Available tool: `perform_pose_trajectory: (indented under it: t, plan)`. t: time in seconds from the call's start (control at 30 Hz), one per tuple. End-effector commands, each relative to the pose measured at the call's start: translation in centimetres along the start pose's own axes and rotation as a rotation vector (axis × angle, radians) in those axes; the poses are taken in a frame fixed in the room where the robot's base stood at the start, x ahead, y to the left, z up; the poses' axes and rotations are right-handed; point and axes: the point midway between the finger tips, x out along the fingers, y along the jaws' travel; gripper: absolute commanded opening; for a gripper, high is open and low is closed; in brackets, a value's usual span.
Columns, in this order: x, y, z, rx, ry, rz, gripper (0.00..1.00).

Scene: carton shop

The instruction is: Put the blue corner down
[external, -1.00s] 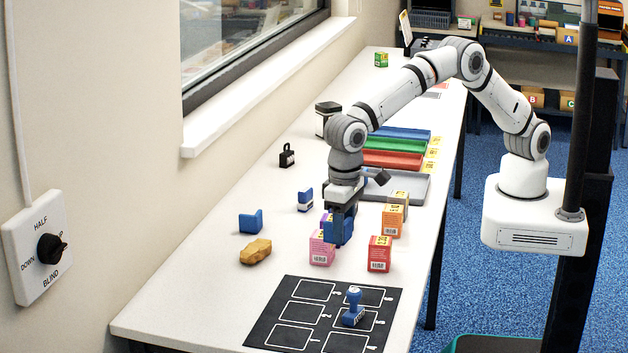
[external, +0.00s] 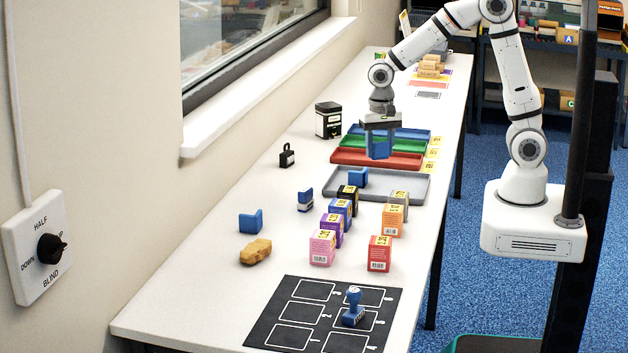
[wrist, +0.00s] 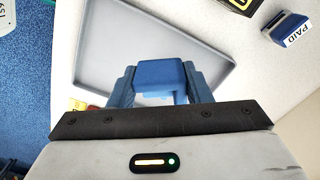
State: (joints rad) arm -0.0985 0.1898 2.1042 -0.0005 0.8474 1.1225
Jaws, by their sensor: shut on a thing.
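My gripper (external: 380,153) is shut on a blue corner and holds it in the air. In the external view it appears in front of the green tray (external: 358,146) and the red tray (external: 350,157); its exact height is hard to tell. In the wrist view the blue corner (wrist: 158,75) sits between the two fingers, with the grey tray (wrist: 100,45) beyond it. The grey tray (external: 415,187) shows in front of the red tray in the external view. Another blue piece (external: 357,177) shows at that tray, and another blue corner (external: 251,221) stands on the table at left.
A row of small boxes (external: 322,247) stands in front of the grey tray, with orange (external: 392,220) and red (external: 379,254) boxes to the right.

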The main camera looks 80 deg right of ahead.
Motion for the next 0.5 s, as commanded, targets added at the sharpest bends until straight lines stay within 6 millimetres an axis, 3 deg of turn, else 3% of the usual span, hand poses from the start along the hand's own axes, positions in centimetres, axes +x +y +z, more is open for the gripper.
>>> perform_pose_trajectory:
  t: [0.03, 0.1, 0.2, 0.37, 0.5]
  plan:
    - [0.2, 2.1, -0.8, 0.043, 0.0, -0.001, 0.24]
    - [0.5, 4.2, -1.5, 0.086, 0.0, 0.0, 0.24]
    - [0.8, 6.2, -2.0, 0.128, 0.0, -0.001, 0.24]
    - [2.0, 7.6, -2.2, 0.154, -0.002, 0.003, 0.24]
    - [4.7, 7.7, -2.1, 0.155, -0.003, 0.006, 0.24]
